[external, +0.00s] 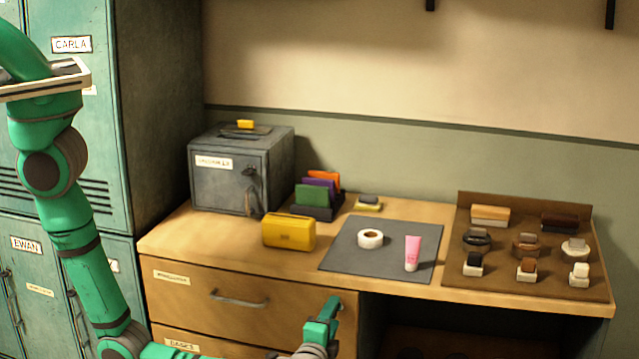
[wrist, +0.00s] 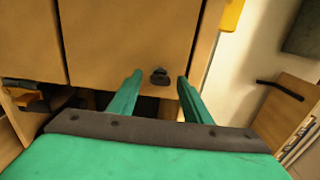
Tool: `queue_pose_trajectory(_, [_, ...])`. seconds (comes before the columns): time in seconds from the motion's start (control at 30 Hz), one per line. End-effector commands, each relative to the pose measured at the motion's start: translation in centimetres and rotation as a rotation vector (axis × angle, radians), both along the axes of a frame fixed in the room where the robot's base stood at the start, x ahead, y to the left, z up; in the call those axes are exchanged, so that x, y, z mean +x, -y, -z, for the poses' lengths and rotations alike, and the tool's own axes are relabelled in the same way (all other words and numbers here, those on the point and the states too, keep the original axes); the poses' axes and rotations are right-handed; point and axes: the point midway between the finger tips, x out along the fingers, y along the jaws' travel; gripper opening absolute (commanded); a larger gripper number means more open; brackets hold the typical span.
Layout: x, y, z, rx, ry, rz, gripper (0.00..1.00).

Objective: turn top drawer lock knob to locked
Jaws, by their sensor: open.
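The wooden top drawer (external: 200,295) has a label and a metal handle (external: 238,300), and it looks shut. In the wrist view a small dark knob (wrist: 160,76) sits on a wooden front, between the tips of my gripper's fingers. The fingers (wrist: 159,82) are open, one on each side of the knob, with a gap to it on both sides. I cannot tell which way the knob is turned. In the external view my gripper (external: 322,322) is in front of the right end of the top drawer and hides the knob there.
A yellow box (external: 289,232), a grey mat (external: 345,258) with a tape roll (external: 370,239) and a pink tube (external: 412,253), and a brown board (external: 450,272) with several brushes and tins are on the desktop. A grey metal box (external: 225,180) stands at the back left. Lockers (external: 165,120) stand at left.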

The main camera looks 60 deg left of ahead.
Motion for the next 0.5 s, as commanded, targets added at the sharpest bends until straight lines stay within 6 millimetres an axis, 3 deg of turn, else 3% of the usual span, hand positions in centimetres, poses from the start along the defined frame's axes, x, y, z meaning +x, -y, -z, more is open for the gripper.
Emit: queue_pose_trajectory(0.5, [-6.0,6.1,0.0,0.0,0.0,0.004,0.45])
